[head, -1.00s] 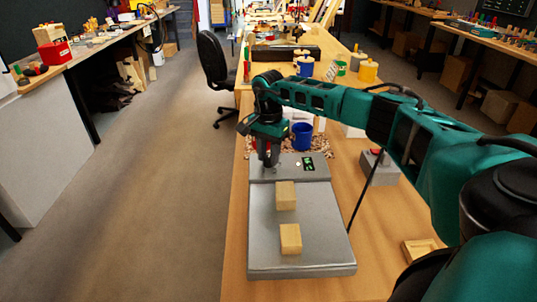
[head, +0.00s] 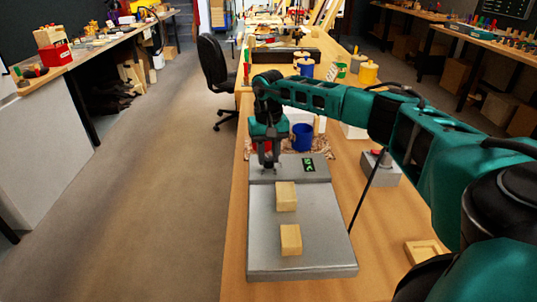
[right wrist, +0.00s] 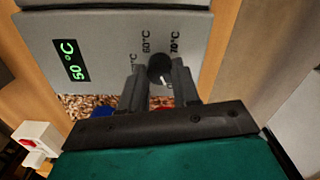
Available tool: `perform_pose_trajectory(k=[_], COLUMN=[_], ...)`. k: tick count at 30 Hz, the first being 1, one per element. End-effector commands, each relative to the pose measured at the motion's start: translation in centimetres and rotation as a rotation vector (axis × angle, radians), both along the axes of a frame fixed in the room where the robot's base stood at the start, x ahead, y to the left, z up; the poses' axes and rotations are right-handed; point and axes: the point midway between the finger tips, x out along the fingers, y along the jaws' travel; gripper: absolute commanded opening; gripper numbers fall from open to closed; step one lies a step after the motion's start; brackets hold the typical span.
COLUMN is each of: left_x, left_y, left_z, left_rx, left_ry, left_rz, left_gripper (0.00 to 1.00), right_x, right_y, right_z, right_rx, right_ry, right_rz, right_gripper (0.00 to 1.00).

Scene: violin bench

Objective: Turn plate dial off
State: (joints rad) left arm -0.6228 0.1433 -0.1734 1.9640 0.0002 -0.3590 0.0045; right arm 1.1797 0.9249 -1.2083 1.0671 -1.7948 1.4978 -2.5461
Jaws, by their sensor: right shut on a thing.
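The grey hot plate (head: 300,242) lies on the bench, with a green display (head: 308,165) on its far panel. In the right wrist view the display (right wrist: 71,60) reads 50 °C. The black dial (right wrist: 160,68) has a white mark, and temperature labels are printed around it. My right gripper (right wrist: 160,80) is shut on the dial, one finger on each side; it also shows over the panel in the head view (head: 268,166). Two wooden blocks (head: 286,196) (head: 291,240) rest on the plate. My left gripper is not in view.
A blue cup (head: 302,136) stands on a brown speckled patch just behind the panel. A black chair (head: 213,62) stands on the floor beyond the bench's left edge.

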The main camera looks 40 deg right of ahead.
Motion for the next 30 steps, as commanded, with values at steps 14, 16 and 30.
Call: perform_pose_trajectory(k=[14, 16, 30], left_x=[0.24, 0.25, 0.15], left_y=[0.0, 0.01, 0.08], left_z=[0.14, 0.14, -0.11], left_rx=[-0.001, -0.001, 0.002], left_ry=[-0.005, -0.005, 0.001], left_rz=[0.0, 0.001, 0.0], left_gripper=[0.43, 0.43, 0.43], right_x=[0.02, 0.02, 0.01], right_y=[0.0, 0.0, 0.0], right_z=[0.07, 0.07, 0.04], right_rx=[0.0, 0.0, 0.0], right_ry=[-0.001, -0.001, -0.001], right_rz=[0.067, 0.067, 0.065], right_gripper=[0.0, 0.0, 0.56])
